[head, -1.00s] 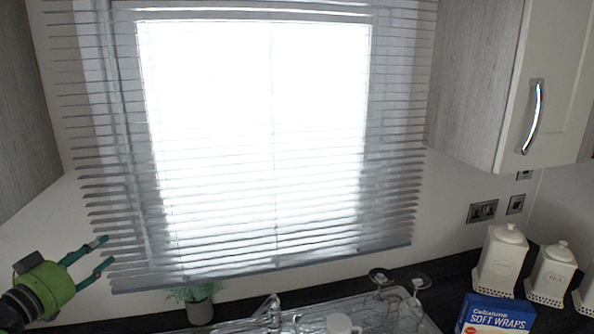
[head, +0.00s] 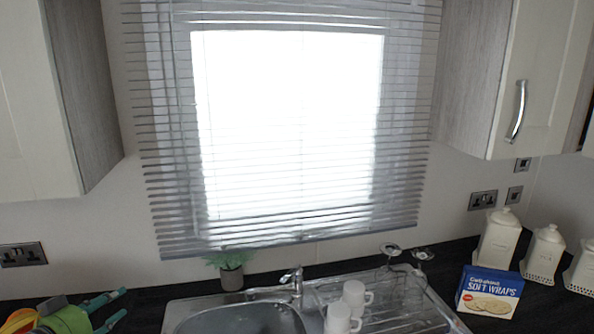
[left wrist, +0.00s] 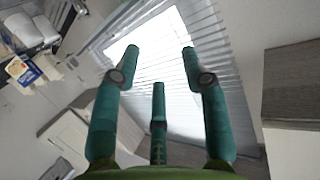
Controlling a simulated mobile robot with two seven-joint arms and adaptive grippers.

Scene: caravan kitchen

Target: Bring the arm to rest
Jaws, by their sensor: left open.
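My left gripper (head: 108,312) shows at the lower left of the head view, with green fingers spread apart over the dark counter. Nothing is between its fingers. In the left wrist view the gripper (left wrist: 160,60) is open and empty, with the window blind behind its fingers. My right gripper is in neither view.
A sink (head: 235,320) with a tap (head: 292,280) lies under the window blind (head: 285,130). White mugs (head: 353,295), a soft wraps box (head: 490,291) and white canisters (head: 496,240) stand to the right. A potted plant (head: 231,277) stands behind the sink. Wall cupboards (head: 40,110) flank the window.

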